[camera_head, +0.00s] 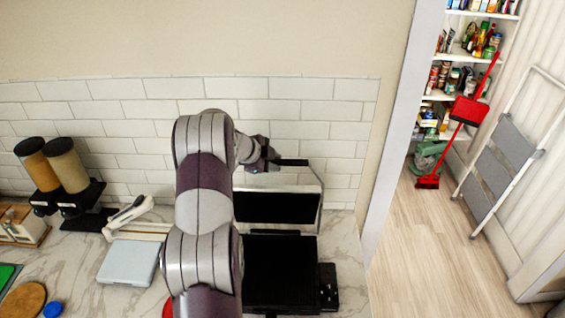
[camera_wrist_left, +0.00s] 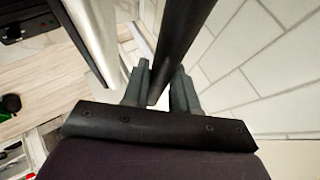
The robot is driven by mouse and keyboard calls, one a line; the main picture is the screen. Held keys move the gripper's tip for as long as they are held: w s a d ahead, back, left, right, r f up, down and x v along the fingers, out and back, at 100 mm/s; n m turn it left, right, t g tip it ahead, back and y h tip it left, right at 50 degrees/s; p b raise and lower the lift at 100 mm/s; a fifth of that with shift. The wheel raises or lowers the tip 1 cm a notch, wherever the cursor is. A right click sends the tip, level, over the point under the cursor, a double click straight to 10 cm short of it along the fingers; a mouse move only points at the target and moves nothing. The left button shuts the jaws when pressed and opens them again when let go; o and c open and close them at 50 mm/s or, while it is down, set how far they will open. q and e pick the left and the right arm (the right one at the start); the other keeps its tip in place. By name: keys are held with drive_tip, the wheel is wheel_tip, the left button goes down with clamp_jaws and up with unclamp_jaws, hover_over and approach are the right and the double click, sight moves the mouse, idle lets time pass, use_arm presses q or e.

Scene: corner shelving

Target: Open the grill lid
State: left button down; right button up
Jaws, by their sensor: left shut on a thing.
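The grill (camera_head: 280,275) is black and stands on the counter against the tiled wall. Its lid (camera_head: 278,207) is raised and tilted up, showing a dark inner plate. A silver arm on each side runs up to a dark handle (camera_head: 292,162) at the top. My left gripper (camera_head: 268,158) is at the handle's left end. In the left wrist view, my left gripper (camera_wrist_left: 160,85) has its two fingers on either side of the dark handle bar (camera_wrist_left: 182,40), shut on it. My arm hides the grill's left side. My right gripper is not in view.
A white scale (camera_head: 128,263), two dispensers (camera_head: 55,165) and a wooden board (camera_head: 22,300) are on the counter to the left. The tiled wall (camera_head: 330,130) is close behind the lid. Open floor, a stepladder (camera_head: 500,160) and stocked shelves are at the right.

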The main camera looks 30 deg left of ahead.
use_arm(q)
drive_tip(key=shift+d+f, duration=0.1)
drive_tip(key=shift+f, duration=0.4)
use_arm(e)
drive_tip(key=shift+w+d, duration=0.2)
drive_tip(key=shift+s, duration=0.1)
use_arm(q)
drive_tip(key=c, duration=1.1)
unclamp_jaws()
drive_tip(key=shift+o, duration=0.7)
drive_tip(key=shift+w+a, duration=0.2)
drive_tip(key=shift+w, duration=0.2)
drive_tip(key=b+v, duration=0.4)
drive_tip(key=v, duration=0.8)
drive_tip(key=shift+a+r, duration=0.15)
drive_tip(key=shift+r, duration=0.05)
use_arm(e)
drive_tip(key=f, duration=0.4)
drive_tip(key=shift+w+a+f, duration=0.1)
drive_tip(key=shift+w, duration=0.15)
use_arm(q)
drive_tip(key=shift+s, duration=0.1)
